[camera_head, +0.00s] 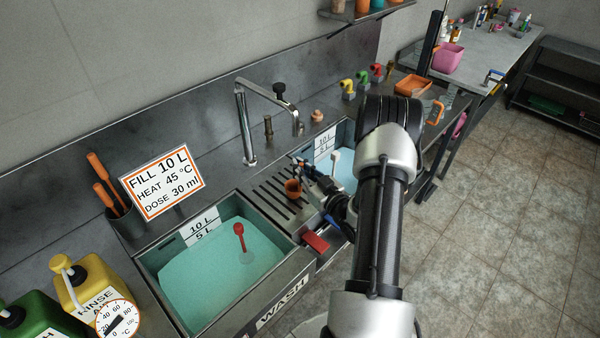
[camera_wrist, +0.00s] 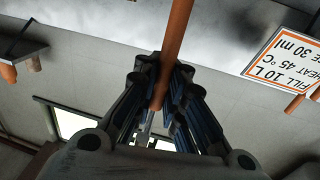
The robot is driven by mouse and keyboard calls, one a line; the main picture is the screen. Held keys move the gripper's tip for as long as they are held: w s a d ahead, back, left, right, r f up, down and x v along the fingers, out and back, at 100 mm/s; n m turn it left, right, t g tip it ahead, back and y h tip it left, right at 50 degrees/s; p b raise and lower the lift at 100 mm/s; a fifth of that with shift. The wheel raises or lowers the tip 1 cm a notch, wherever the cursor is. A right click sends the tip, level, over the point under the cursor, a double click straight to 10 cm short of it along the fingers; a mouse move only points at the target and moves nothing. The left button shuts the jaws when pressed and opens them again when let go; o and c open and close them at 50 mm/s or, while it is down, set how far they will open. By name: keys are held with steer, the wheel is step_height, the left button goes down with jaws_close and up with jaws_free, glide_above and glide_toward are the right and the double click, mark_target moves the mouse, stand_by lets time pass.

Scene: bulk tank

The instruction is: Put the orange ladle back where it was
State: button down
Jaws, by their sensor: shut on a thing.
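My gripper (camera_head: 306,170) is over the ribbed drainer between the two sinks. In the wrist view, my gripper (camera_wrist: 160,92) is shut on a long orange handle (camera_wrist: 177,35), which runs up out of the picture. An orange cup-shaped piece (camera_head: 293,188), apparently the bowl of the orange ladle, shows beside my fingers in the head view. I cannot tell whether it touches the drainer. A dark holder (camera_head: 124,221) left of the wash sink has orange handles (camera_head: 102,180) standing in it.
The wash sink (camera_head: 168,247) holds turquoise liquid with a red-handled thing (camera_head: 240,236) in it. A sign (camera_head: 161,183) stands behind it, and a tap (camera_head: 246,125) rises at the back. A yellow jug (camera_head: 88,286) stands at lower left. A red block (camera_head: 316,241) is on the front edge.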

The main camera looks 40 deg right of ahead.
steer(key=shift+f, duration=0.5)
steer(key=shift+f, duration=0.2)
steer(key=c, duration=1.7)
jaws_free()
steer(key=shift+o, duration=0.2)
